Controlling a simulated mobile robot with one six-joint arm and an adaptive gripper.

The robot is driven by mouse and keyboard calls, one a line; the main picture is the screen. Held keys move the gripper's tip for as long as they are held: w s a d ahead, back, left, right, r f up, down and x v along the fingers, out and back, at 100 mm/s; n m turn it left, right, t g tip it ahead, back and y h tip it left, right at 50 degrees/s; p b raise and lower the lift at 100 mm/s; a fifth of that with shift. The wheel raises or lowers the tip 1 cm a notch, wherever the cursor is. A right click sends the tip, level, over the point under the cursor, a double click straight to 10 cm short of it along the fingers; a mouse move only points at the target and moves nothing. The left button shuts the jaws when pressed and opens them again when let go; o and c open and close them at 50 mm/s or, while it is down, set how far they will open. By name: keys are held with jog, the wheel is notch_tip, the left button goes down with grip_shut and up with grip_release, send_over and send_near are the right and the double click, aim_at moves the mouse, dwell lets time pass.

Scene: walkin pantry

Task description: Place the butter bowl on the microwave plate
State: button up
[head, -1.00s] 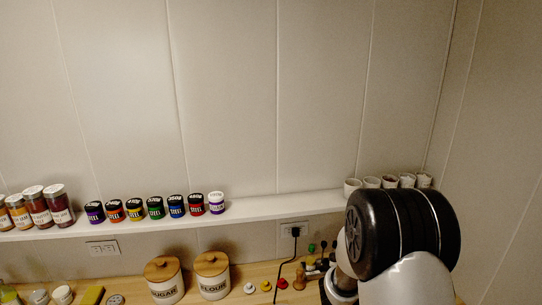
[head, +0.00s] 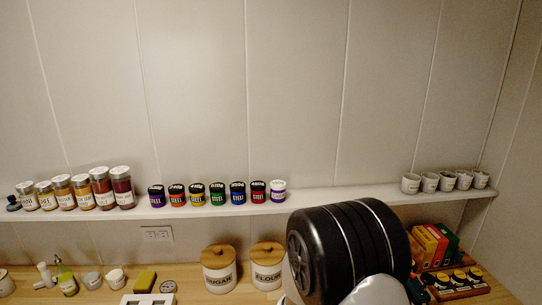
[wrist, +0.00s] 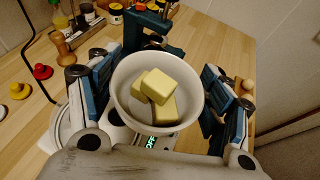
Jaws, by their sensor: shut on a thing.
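The butter bowl (wrist: 120,92) is a round white bowl with several pale yellow butter pieces in it, in the middle of the wrist view. My gripper (wrist: 158,88) has its blue and black fingers around the bowl, at its left, right and far sides, and is shut on it. The bowl looks close to upright. Its underside is hidden, so I cannot tell its height above the counter. In the head view my own arm hides the gripper and bowl. I see no microwave plate in either view.
A white device with a green display (wrist: 151,143) shows below the bowl. The wooden counter (wrist: 205,48) is bare at the upper right. Sugar (head: 220,276) and flour (head: 267,273) canisters stand by the wall. A shelf (head: 340,198) holds jars and cups. Boxes (head: 432,246) stand at right.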

jog(key=a+f+n+t+y+b, duration=0.1)
jog(key=a+f+n+t+b, duration=0.1)
jog(key=a, duration=0.9)
jog(key=shift+s+a+f+n+t+y, duration=0.4)
jog(key=shift+f+t, duration=0.1)
jog(key=shift+f, duration=0.45)
jog(key=f, duration=0.2)
jog(key=s+f, duration=0.1)
jog(key=f, duration=0.2)
jog(key=shift+s+f, duration=0.2)
jog(key=shift+f, duration=0.15)
jog(key=shift+s, duration=0.1)
